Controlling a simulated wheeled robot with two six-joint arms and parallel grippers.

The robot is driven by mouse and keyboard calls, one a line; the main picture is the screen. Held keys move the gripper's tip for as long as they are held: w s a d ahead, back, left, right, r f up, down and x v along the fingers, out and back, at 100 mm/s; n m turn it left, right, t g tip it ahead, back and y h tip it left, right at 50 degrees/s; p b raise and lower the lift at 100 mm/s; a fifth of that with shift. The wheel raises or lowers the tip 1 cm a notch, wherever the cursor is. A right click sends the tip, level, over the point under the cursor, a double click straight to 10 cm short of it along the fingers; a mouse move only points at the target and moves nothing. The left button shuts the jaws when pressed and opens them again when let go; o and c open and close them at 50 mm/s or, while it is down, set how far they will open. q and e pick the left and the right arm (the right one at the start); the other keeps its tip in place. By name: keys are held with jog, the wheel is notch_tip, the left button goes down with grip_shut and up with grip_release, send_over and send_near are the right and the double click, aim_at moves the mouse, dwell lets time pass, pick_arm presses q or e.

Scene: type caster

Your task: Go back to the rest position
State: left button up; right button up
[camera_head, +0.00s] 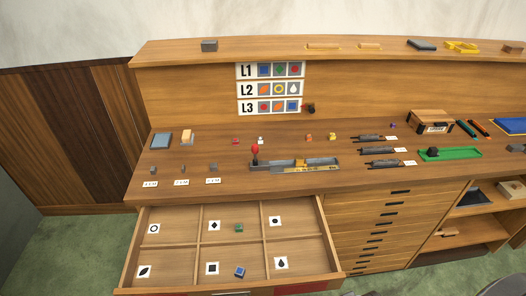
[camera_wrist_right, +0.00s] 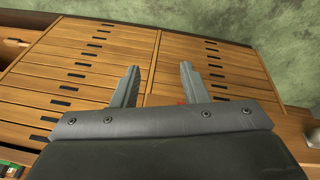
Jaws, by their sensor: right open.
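My right gripper (camera_wrist_right: 158,85) shows in the right wrist view with its two fingers apart and nothing between them. Behind it is the cabinet front with many narrow drawers (camera_wrist_right: 85,75), and green floor lies beyond. Neither of my grippers shows in the head view. There, an open drawer (camera_head: 190,243) with several compartments sticks out of the workbench (camera_head: 215,145). A green block (camera_head: 239,228) lies in its top middle compartment and a blue block (camera_head: 240,271) in the bottom middle one, each beside a symbol card.
A sign with rows L1, L2 and L3 (camera_head: 270,89) stands at the back of the bench. A long grey tool with a red knob (camera_head: 255,149) lies mid-bench. A green tray (camera_head: 465,154) and a cardboard box (camera_head: 431,122) are at right. The open drawer juts forward.

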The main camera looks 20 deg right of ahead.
jog(key=s+f+g+b, duration=0.1)
jog(key=s+f, duration=0.2)
jog(key=f, duration=0.8)
jog(key=s+f+b, duration=0.1)
jog(key=s+f, duration=0.1)
jog(key=f, duration=0.8)
jog(key=s+f+g+b, duration=0.1)
jog(key=s+f, duration=1)
jog(key=s, duration=0.1)
jog(key=shift+s+a+f+y, duration=0.15)
jog(key=shift+a+f+y, duration=0.15)
jog(key=shift+a+f, duration=0.1)
